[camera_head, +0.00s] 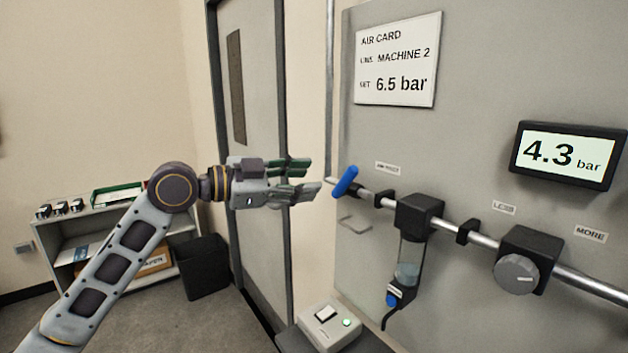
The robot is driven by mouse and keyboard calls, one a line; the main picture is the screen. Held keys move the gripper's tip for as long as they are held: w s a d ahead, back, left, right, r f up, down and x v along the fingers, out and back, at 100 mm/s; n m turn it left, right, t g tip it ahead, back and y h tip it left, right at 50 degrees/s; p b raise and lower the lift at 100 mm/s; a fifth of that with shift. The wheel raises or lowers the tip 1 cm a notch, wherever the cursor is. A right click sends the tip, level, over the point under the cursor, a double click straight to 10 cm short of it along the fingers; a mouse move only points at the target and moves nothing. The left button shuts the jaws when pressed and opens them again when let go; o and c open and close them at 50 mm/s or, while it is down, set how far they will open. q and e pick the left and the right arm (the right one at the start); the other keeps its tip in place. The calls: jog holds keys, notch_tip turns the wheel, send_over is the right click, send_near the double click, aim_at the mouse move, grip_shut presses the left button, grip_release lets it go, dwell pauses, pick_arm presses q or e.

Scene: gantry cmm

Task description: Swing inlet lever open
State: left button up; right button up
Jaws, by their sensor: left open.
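The inlet lever (345,181) is a short blue handle at the left end of a metal pipe on the grey panel. It stands tilted, its upper end to the right, across the line of the pipe. My left gripper (314,178) reaches in from the left, with its fingers pointing right toward the lever. Its fingers are open and empty, and a small gap shows between the fingertips and the lever. How far apart they are in depth I cannot tell. My right gripper is not in view.
Right of the lever, the pipe (482,240) carries a filter bowl (410,262) and a grey regulator knob (516,274). A display (568,155) reads 4.3 bar. The air card (398,60) says set 6.5 bar. A switch box (329,325) stands below. A door, shelf and dark bin are behind my arm.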

pick_arm(q)
jog(key=shift+s+a, duration=0.15)
jog(key=shift+a, duration=0.2)
